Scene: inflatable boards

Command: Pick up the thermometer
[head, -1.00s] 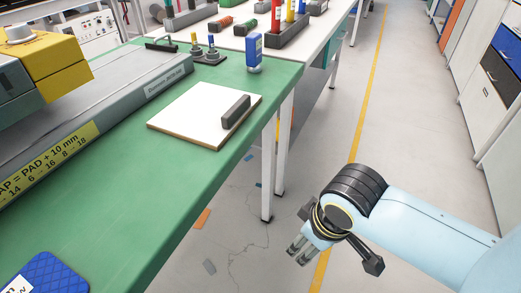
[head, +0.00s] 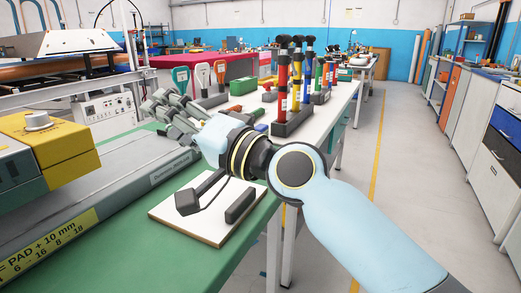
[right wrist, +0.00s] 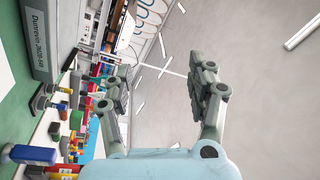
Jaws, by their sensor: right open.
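A small upright blue device with a white face, possibly the thermometer, stands near the far right corner of the green table. In the head view only a bit of its blue top (head: 262,128) shows past my right wrist. In the right wrist view it shows at the lower left (right wrist: 33,154), outside the fingers. My right gripper (head: 162,108) is open and held above the table, its fingers pointing to the far left. The right wrist view shows the fingers (right wrist: 165,78) spread with nothing between them. My left gripper is out of view.
A white board (head: 222,235) with a dark block (head: 240,205) lies below my right arm. A grey bar and yellow blocks (head: 62,142) are at left. A rack (head: 292,127) of coloured pumps stands on the white table behind. The aisle at right is clear.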

